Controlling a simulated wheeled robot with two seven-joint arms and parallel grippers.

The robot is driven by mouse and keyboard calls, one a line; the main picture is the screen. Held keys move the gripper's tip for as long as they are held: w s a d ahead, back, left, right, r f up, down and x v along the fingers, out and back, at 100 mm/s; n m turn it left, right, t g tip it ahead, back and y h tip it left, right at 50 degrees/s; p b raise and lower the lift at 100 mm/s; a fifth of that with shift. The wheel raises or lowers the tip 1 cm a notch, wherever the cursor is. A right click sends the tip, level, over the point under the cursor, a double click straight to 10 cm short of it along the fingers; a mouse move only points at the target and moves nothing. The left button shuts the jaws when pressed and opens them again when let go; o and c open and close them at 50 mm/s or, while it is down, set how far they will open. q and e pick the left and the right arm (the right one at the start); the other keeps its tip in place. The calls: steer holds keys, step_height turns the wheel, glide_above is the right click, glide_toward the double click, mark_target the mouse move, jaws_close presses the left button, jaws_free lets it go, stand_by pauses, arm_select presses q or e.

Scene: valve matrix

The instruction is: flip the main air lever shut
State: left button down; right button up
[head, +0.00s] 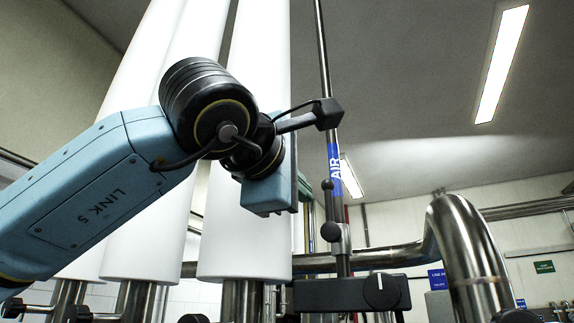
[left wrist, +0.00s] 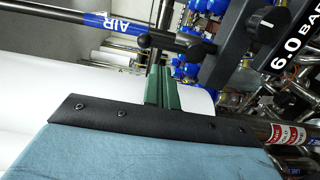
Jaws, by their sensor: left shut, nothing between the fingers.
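The main air lever (head: 329,208) is a small black handle with rounded ends, on a thin vertical steel pipe below a blue AIR label (head: 335,170). It lies close alongside the pipe; I cannot tell its exact angle. In the left wrist view the lever (left wrist: 160,41) shows near the top, beside the AIR pipe. My left gripper (head: 304,190) is left of the lever, at about its height, and apart from it. Its fingers are mostly hidden in the head view. In the left wrist view its green fingers (left wrist: 163,88) are together and empty. My right gripper is not in view.
A black regulator with a round knob (head: 381,291) sits below the lever; the left wrist view shows 6.0 BAR lettering (left wrist: 293,38) on it. Thick white pipes (head: 245,240) stand behind my arm. A bent steel pipe (head: 465,245) is at the right.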

mark_target(329, 202)
arm_select(q)
steer(key=p+x, duration=0.1)
steer(key=x, duration=0.2)
steer(key=shift+w+d, duration=0.1)
steer(key=shift+w, duration=0.25)
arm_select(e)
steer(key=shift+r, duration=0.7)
